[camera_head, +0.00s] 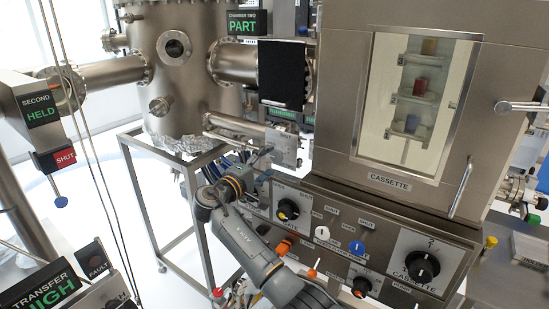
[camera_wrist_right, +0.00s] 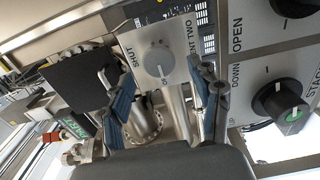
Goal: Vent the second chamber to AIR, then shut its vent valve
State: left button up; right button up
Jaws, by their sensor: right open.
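The second chamber (camera_head: 185,75) is a steel vessel at the upper left in the head view. Its display (camera_head: 247,22) reads "CHAMBER TWO" and "PART" in green. The vent valve plate (camera_head: 285,146) is right of the vessel. In the right wrist view, its grey round knob (camera_wrist_right: 158,59) sits on a plate with "SHUT" and "TWO" legible. My left gripper is out of view.
A control panel (camera_head: 330,225) with several knobs lies right of my right arm, below the cassette door (camera_head: 410,110). A sign (camera_head: 42,110) at left reads "SECOND HELD", with a red "SHUT" tag (camera_head: 65,157). A black knob (camera_wrist_right: 283,107) is right in the wrist view.

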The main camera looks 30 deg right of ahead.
jog(key=v, duration=0.7)
